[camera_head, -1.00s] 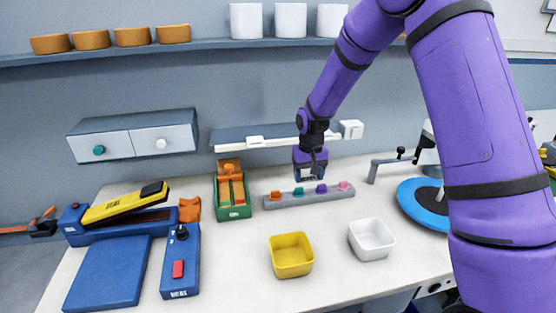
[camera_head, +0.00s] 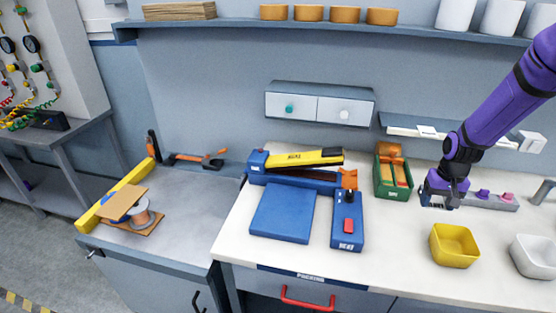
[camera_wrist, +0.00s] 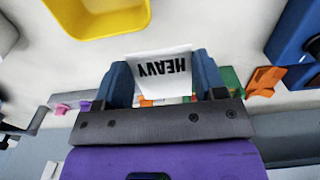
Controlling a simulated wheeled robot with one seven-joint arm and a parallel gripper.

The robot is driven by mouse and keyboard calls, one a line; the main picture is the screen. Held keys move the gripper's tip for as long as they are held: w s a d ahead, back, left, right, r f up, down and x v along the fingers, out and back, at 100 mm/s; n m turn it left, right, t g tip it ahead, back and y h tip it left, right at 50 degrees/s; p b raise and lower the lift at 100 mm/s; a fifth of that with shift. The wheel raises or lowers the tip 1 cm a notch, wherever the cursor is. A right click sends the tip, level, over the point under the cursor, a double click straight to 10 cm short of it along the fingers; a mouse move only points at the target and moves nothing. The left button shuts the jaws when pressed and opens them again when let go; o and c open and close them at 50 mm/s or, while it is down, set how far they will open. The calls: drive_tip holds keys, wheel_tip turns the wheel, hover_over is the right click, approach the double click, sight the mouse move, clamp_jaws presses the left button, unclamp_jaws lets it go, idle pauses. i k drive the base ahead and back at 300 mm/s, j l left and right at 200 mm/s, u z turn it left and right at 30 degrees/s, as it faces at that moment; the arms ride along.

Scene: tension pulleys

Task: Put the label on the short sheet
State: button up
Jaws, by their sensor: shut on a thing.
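A white label (camera_wrist: 163,68) printed HEAVY is pinched between the blue fingers of my gripper (camera_wrist: 161,82) in the wrist view. In the head view my gripper (camera_head: 440,198) hangs over the left part of the grey peg rail (camera_head: 500,204), above the white table, behind the yellow bin (camera_head: 454,245). The label is too small to make out there. I cannot tell whether this is the short sheet.
A blue sealer (camera_head: 300,170) with a yellow arm, a blue pad (camera_head: 284,212), a blue box with a red button (camera_head: 347,222) and a green tray (camera_head: 393,178) stand left of my gripper. A white bin (camera_head: 535,257) is at right. A gap separates table and grey bench.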

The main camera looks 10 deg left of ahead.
sight(122, 200)
drive_tip(key=j, duration=2.3)
